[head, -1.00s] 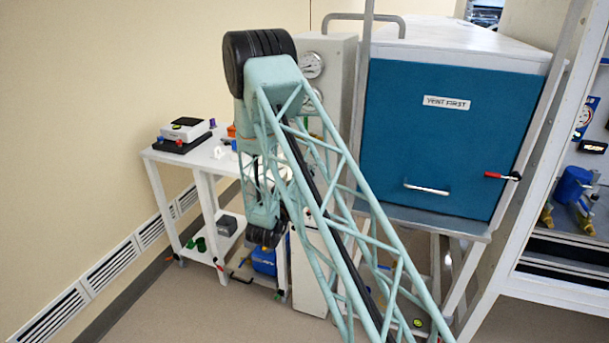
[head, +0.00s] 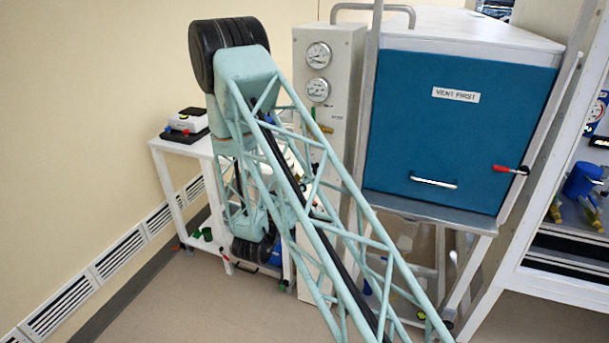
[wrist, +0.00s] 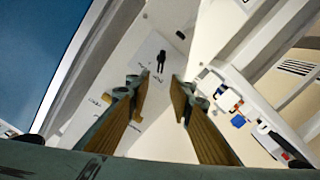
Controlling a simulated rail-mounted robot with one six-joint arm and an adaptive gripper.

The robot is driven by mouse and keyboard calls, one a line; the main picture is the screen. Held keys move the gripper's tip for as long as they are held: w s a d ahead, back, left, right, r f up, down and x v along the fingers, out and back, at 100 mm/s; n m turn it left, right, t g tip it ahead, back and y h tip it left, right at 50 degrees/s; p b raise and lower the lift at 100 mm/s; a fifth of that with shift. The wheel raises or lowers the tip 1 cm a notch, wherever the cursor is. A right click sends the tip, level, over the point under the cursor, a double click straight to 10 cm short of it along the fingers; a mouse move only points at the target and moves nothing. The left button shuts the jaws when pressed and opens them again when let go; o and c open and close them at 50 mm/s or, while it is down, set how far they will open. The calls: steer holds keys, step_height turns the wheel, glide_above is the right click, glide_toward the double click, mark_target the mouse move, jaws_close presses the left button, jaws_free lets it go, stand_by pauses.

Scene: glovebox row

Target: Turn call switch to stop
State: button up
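In the wrist view a small black switch (wrist: 161,60) stands on a pale panel (wrist: 140,85) with small printed labels around it; the print is too small to read. My gripper (wrist: 161,84) is open, its two tan-faced fingers apart. The switch appears just beyond the fingertips, in line with the gap between them, and nothing is between the fingers. Whether the fingers touch the panel cannot be told. In the head view my arm covers part of the grey gauge cabinet (head: 340,75), and neither the gripper nor the switch can be made out.
A blue-fronted glovebox (head: 455,130) marked "VENT FIRST", with a red-tipped lever (head: 511,170), stands right of the cabinet. A white cart (head: 172,150) holding a small device (head: 187,121) stands at the left wall. Floor is open at the front left.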

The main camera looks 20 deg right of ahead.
steer(key=shift+v, duration=1)
steer(key=shift+w, duration=0.1)
steer(key=w+a+r+m+y, duration=0.1)
steer(key=w+a+r+y, duration=0.1)
steer(key=a+r+y, duration=0.65)
steer(key=s+a+r+n+g+y, duration=0.1)
steer(key=s+a+r+g+y, duration=0.1)
steer(key=s+a+r, duration=0.45)
steer(key=s+a+r+n+g+y, duration=0.1)
steer(key=s+a+r+y, duration=0.2)
steer(key=s+r, duration=0.65)
steer(key=s+d+r+n+g, duration=0.1)
steer(key=s+r+g, duration=0.1)
steer(key=s, duration=1.8)
steer(key=s+d+r+n+g, duration=0.1)
steer(key=s+g, duration=0.2)
steer(key=s, duration=1.6)
steer(key=shift+s+r, duration=0.4)
